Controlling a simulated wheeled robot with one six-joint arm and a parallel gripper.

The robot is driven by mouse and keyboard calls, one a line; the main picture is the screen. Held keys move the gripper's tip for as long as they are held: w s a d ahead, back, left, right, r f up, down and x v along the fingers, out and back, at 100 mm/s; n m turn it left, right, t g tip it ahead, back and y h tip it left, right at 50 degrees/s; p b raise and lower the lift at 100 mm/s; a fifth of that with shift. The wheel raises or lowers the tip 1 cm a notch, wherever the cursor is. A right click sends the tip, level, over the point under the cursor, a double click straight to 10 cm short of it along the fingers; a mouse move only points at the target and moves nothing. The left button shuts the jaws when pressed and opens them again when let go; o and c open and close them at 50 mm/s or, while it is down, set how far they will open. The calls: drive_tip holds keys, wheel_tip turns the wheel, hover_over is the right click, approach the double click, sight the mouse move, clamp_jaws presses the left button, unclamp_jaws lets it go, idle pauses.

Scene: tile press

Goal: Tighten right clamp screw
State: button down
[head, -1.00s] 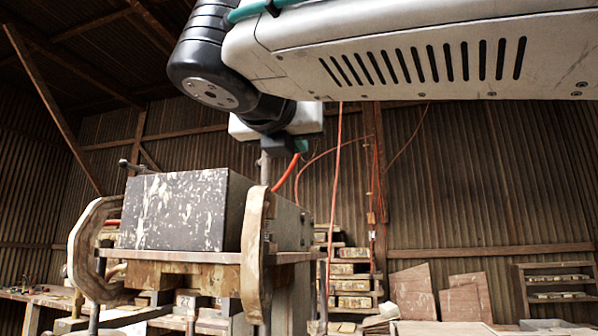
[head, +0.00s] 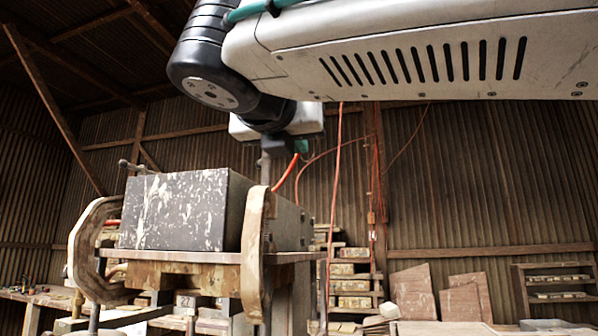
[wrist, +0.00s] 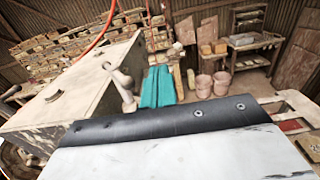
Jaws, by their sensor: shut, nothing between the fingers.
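The right clamp (head: 256,245) is a worn, tan C-shaped frame at the right end of the press. Its grey screw (head: 265,168) rises upright from its top, directly under my gripper (head: 276,145). My gripper points down at the screw's top and looks shut. Its fingertips are dark and partly hidden, so I cannot tell whether they touch the screw. The wrist view shows a metal screw handle with a rounded end (wrist: 122,82) beside the block. The left clamp (head: 88,250) has a T-handle screw (head: 138,168).
A dark, paint-flecked block (head: 180,210) sits on the press board (head: 190,257) between the clamps. Brick shelves (head: 352,285), leaning boards (head: 412,290) and a low rack (head: 555,288) stand behind. An orange hose (head: 285,172) hangs near my wrist.

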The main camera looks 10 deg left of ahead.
idle(0.3)
drive_tip(key=shift+a, duration=2.55)
drive_tip(key=s, duration=0.9)
drive_tip(key=shift+s+d, duration=0.3)
drive_tip(key=shift+s, duration=0.1)
